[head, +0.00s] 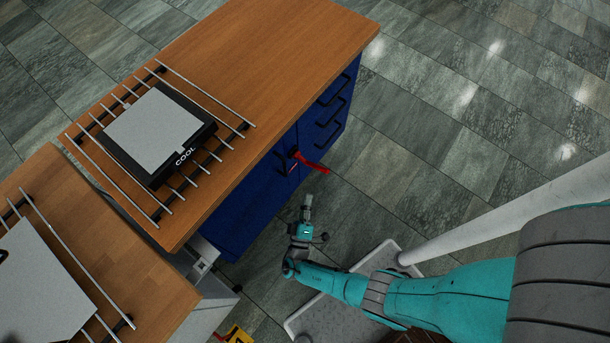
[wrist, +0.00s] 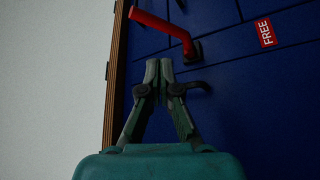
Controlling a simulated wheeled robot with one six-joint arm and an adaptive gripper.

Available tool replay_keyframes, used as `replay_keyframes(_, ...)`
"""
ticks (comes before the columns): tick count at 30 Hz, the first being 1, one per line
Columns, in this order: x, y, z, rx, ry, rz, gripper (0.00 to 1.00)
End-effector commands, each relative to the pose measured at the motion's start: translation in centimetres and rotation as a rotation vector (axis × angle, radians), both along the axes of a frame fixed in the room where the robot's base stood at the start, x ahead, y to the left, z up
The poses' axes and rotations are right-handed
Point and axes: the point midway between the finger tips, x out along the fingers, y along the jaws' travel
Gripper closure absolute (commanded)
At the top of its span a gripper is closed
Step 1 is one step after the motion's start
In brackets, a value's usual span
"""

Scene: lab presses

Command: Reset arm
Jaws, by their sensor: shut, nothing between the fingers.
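My gripper (head: 307,205) is at the end of my teal arm, low in front of the blue cabinet under the wooden bench. In the wrist view my gripper (wrist: 159,70) has its two fingertips together, with nothing between them. It points at the blue cabinet front (wrist: 245,110). A red handle (wrist: 165,25) sticks out from the cabinet just above the fingertips in that view. The red handle also shows in the head view (head: 316,166), beyond the gripper and apart from it.
A rack (head: 240,124) on the wooden bench (head: 290,50) holds a grey plate marked COOL (head: 150,125). A second bench (head: 150,290) with another plate (head: 40,280) stands at lower left. A red FREE label (wrist: 265,32) is on the cabinet. Tiled floor at right is open.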

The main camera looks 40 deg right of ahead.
Motion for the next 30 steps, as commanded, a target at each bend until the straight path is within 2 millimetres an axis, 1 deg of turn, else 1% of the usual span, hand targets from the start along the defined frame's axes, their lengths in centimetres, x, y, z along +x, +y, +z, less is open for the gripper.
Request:
replay_keyframes(13, 0.0, -0.1, 0.0, 0.001, 0.003, -0.001, 1.0)
replay_keyframes(14, -0.2, -0.2, -0.1, 0.003, 0.009, -0.005, 1.0)
replay_keyframes(17, -1.2, -1.6, -1.2, 0.03, 0.058, -0.031, 1.0)
replay_keyframes(20, -3.5, -4.1, -3.2, 0.092, 0.161, -0.078, 1.0)
replay_keyframes(21, -4.7, -5.2, -4.2, 0.127, 0.212, -0.097, 1.0)
replay_keyframes(23, -6.7, -6.7, -5.6, 0.187, 0.291, -0.121, 1.0)
replay_keyframes(24, -8.1, -7.6, -6.6, 0.23, 0.344, -0.134, 1.0)
replay_keyframes(26, -10.0, -8.5, -7.7, 0.297, 0.414, -0.144, 1.0)
replay_keyframes(27, -11.4, -8.9, -8.5, 0.345, 0.46, -0.147, 1.0)
replay_keyframes(29, -13.4, -9.3, -9.3, 0.415, 0.521, -0.143, 1.0)
replay_keyframes(30, -14.7, -9.5, -9.7, 0.463, 0.558, -0.137, 1.0)
